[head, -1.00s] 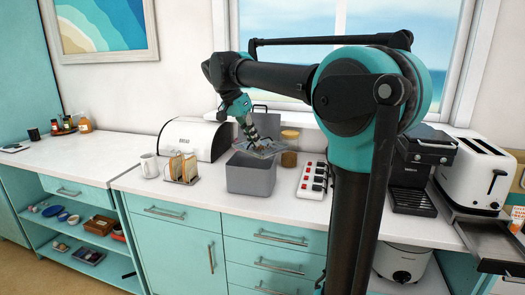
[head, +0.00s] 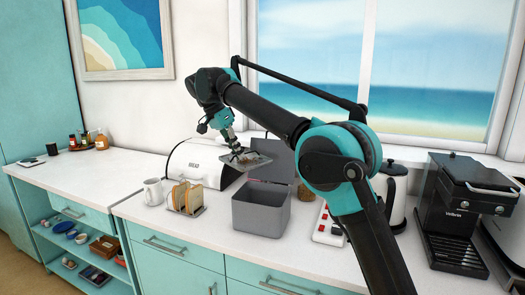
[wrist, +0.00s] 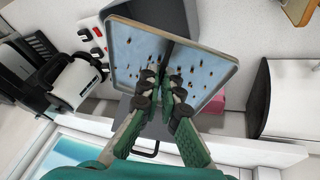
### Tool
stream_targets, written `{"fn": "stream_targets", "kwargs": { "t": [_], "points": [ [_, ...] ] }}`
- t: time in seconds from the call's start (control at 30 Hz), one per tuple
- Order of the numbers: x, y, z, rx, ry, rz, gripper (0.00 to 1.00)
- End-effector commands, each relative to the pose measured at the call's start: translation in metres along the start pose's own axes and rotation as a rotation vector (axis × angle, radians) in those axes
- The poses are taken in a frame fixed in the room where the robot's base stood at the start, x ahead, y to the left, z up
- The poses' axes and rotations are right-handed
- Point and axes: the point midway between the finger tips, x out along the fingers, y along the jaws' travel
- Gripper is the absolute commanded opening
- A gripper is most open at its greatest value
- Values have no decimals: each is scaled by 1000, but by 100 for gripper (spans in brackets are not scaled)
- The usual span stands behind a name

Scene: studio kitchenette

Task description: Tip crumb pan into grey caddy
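The crumb pan (head: 256,172) is a thin grey tray, held above the back left of the grey caddy (head: 262,217). In the wrist view the pan (wrist: 125,60) fills the upper middle, with many dark crumbs scattered on its surface.
A toast rack with bread (head: 184,197) and a white mug (head: 153,191) stand left of the caddy. A white bread bin (head: 192,163) is behind. A power strip (head: 328,228), a kettle (head: 393,195) and a coffee machine (head: 462,213) are to the right.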

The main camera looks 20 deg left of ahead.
Motion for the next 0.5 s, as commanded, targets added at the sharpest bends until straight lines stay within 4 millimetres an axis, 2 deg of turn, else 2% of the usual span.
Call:
{"fn": "stream_targets", "kwargs": {
  "t": [0.13, 0.5],
  "points": [
    [-3, -2, 5, 0, -8, -17, 0],
    [-5, 12, -3, 59, -109, -209, 0]
  ]
}}
